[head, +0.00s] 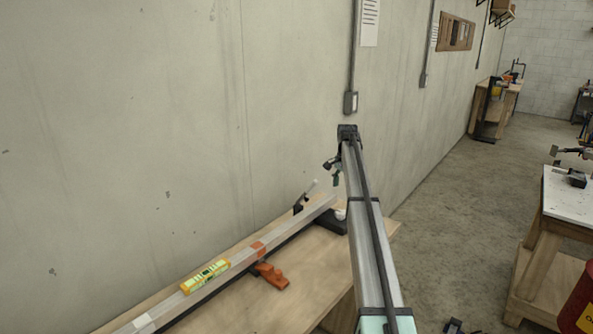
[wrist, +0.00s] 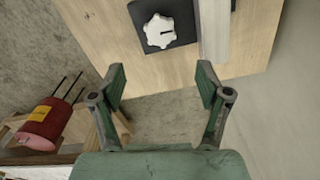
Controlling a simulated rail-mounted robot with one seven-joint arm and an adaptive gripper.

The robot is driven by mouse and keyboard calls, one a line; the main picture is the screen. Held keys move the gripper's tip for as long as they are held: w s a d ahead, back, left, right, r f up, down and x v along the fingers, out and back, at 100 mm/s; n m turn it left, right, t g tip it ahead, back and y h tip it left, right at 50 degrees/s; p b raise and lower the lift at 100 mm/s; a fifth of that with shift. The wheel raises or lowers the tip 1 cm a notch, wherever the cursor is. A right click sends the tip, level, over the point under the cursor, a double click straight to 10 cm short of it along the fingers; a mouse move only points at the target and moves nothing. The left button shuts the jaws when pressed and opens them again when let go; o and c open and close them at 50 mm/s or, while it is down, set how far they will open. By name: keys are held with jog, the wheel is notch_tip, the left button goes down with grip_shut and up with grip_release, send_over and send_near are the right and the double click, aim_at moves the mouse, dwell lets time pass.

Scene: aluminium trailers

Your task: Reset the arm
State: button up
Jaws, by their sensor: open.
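My gripper (wrist: 161,78) is open in the wrist view, its two green-padded fingers spread apart with nothing between them. In the head view my gripper (head: 336,174) is small and partly hidden beside my arm, above the far end of the workbench. A white knob (wrist: 159,31) on a dark block (wrist: 183,27) lies ahead of the fingers, apart from them. The knob also shows in the head view (head: 340,214), partly hidden by my arm. A long aluminium bar (head: 233,260) lies along the wooden workbench (head: 255,306).
A yellow level (head: 205,277) rests on the bar, and an orange clamp (head: 271,275) sits beside it. The concrete wall (head: 150,120) stands close behind the bench. A red container (wrist: 45,125) stands to the right in the head view, near a white-topped table (head: 567,205). Floor between is mostly clear.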

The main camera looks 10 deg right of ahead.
jog(key=s+d+f+m+t+y+b, duration=0.1)
jog(key=s+d+f+m+t+b, duration=0.3)
jog(key=s+d+f+m+t, duration=0.45)
jog(key=s+d+f+m+t+y+b, duration=0.25)
jog(key=s+d+f+t+b, duration=0.2)
jog(key=s+d, duration=0.75)
jog(key=s+a+f+n+g+y+p, duration=0.1)
jog(key=s+a+f+n+g, duration=0.15)
jog(key=a+f, duration=0.9)
jog(key=s+a+f+n+g+p, duration=0.2)
jog(key=s+a+f+g, duration=0.15)
jog(key=a+f, duration=0.75)
jog(key=s+a+f+n+g+p, duration=0.2)
jog(key=s+a+f+n+g, duration=0.3)
jog(key=s+a+f, duration=0.9)
jog(key=s+a+f+n+g+p, duration=0.1)
jog(key=s+a+f+n+g, duration=0.1)
jog(key=s+a+n, duration=0.5)
jog(key=s+a+f+n+g+p, duration=0.1)
jog(key=s+a+f+g, duration=0.25)
jog(key=s, duration=0.75)
jog(key=s+a+n+g+h, duration=0.1)
jog(key=s+n+h, duration=0.1)
jog(key=s, duration=0.7)
jog(key=s+a+r+n+g+h+p, duration=0.1)
jog(key=s+n, duration=0.4)
jog(key=s, duration=0.5)
jog(key=shift+s+a+r+g+h+p, duration=0.2)
jog(key=shift+g+h+p, duration=0.1)
jog(key=shift+g+h, duration=0.4)
